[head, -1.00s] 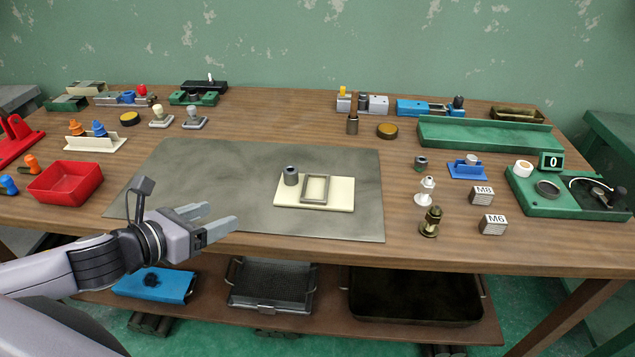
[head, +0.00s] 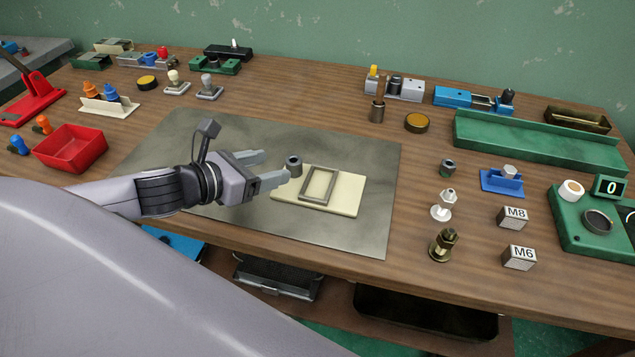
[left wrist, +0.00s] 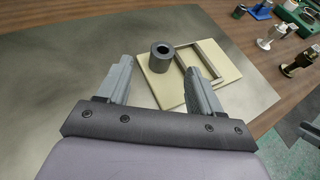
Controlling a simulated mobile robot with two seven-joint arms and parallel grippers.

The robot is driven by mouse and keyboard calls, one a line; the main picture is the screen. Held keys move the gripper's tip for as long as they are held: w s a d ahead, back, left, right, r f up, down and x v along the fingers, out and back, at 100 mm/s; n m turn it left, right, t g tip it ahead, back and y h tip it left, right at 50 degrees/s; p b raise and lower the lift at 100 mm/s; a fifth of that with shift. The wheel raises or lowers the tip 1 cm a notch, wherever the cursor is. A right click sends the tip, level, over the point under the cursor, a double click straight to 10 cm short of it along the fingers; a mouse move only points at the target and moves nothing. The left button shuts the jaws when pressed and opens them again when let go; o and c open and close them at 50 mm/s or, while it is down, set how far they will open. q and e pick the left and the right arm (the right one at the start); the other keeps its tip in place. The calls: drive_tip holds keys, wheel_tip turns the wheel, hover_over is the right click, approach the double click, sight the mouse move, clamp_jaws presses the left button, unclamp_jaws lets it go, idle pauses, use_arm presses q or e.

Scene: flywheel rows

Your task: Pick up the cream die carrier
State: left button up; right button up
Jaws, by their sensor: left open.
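The cream die carrier (head: 347,201) is a flat pale plate lying on the dark grey mat. A grey cylinder with a hole (head: 294,166) stands near its left corner, and an upright-walled rectangular frame (head: 319,186) lies on it. My left gripper (head: 275,172) is open and empty just left of the carrier in the head view. In the left wrist view the carrier (left wrist: 232,88) lies beyond and partly between the two open fingers (left wrist: 162,84), with the cylinder (left wrist: 162,55) and frame (left wrist: 200,62) on it.
The grey mat (head: 240,133) has free room behind and left of the carrier. A white fitting (head: 443,205), a brass fitting (head: 443,245) and the M8 and M6 blocks (head: 512,217) stand to the right. A red tray (head: 70,148) sits at the left.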

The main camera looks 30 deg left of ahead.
sight(297, 160)
use_arm(q)
drive_tip(key=shift+r+x, duration=0.15)
drive_tip(key=shift+x, duration=0.65)
drive_tip(key=shift+r+x, duration=0.15)
drive_tip(key=shift+x, duration=0.6)
drive_tip(key=shift+p+x, duration=0.3)
drive_tip(key=shift+x, duration=1.05)
drive_tip(key=shift+d, duration=0.15)
drive_tip(key=shift+s, duration=0.1)
clamp_jaws()
